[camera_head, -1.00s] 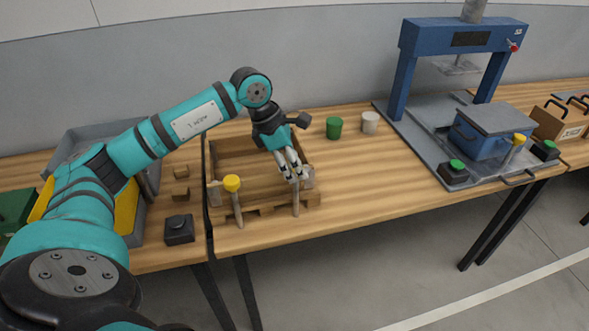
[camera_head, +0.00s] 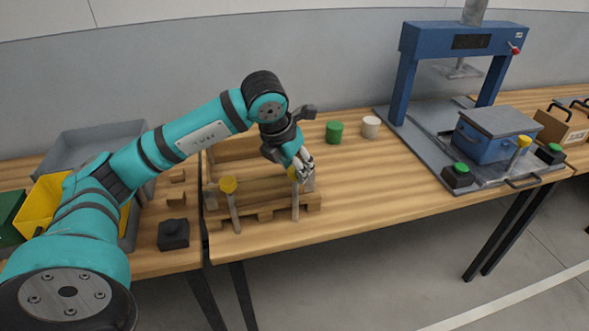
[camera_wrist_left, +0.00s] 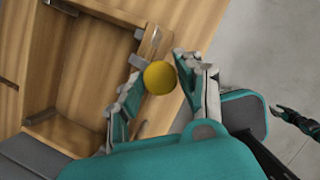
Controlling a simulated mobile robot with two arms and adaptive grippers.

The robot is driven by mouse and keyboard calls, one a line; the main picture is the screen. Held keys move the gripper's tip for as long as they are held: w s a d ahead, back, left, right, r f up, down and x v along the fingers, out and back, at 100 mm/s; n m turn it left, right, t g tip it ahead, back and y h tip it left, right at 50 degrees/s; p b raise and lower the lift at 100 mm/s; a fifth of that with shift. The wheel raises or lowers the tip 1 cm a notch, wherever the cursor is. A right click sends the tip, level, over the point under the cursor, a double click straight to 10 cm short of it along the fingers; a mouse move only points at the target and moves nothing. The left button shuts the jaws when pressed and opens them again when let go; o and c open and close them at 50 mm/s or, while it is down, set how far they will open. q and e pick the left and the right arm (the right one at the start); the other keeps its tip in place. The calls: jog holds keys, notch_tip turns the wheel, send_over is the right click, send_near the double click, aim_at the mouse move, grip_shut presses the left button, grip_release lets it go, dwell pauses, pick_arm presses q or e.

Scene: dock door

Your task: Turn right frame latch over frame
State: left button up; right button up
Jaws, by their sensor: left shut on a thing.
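A wooden frame (camera_head: 262,192) lies on the bench in the head view. At its front right is the right frame latch (camera_head: 295,203), a grey bar with a yellow knob at its upper end. In the head view the bar stands roughly upright against the front edge. My left gripper (camera_head: 299,172) is shut on the knob, which it partly hides. In the left wrist view the yellow knob (camera_wrist_left: 160,77) sits between the fingers. A second latch with a yellow knob (camera_head: 228,184) stands at the front left. My right gripper (camera_wrist_left: 287,112) seems to show small at the wrist view's right edge.
A green cup (camera_head: 334,132) and a white cup (camera_head: 370,127) stand behind and right of the frame. A blue press (camera_head: 403,85) stands further right. A black block (camera_head: 173,235) and a yellow bin (camera_head: 45,205) are at left.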

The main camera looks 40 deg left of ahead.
pick_arm(q)
jog(key=shift+n+y, duration=0.3)
jog(key=shift+n, duration=0.3)
jog(key=o, duration=1.1)
jog(key=v, duration=1.2)
jog(key=shift+w+d, duration=0.1)
